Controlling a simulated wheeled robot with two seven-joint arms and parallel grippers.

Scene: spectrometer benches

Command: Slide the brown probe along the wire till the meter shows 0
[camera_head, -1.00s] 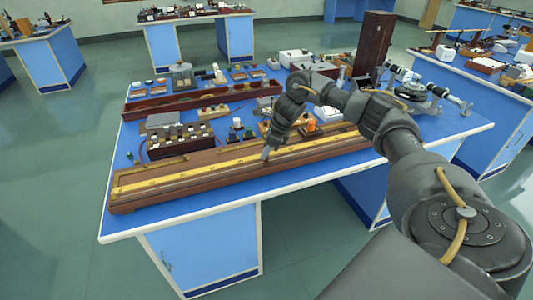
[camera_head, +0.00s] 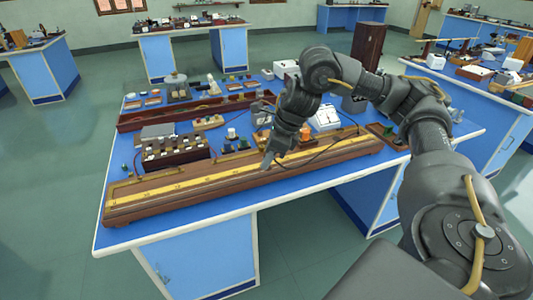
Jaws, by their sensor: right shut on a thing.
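A long wooden wire board (camera_head: 150,208) with a yellow scale strip lies along the front of the blue bench. The wire itself is too fine to make out. My right gripper (camera_head: 268,162) points down at the board, right of its middle, with its tips at the scale strip. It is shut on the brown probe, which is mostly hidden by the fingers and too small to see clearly. A white box (camera_head: 325,117), perhaps the meter, stands behind the board, right of my gripper; no reading can be made out. My left gripper is out of view.
Behind the board stand a dark box with several white-topped plugs (camera_head: 175,150), small green-and-white parts and an orange-topped item (camera_head: 306,132). A long brown open tray (camera_head: 190,110) lies further back. A dark cable runs near my gripper. The board's left part is clear.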

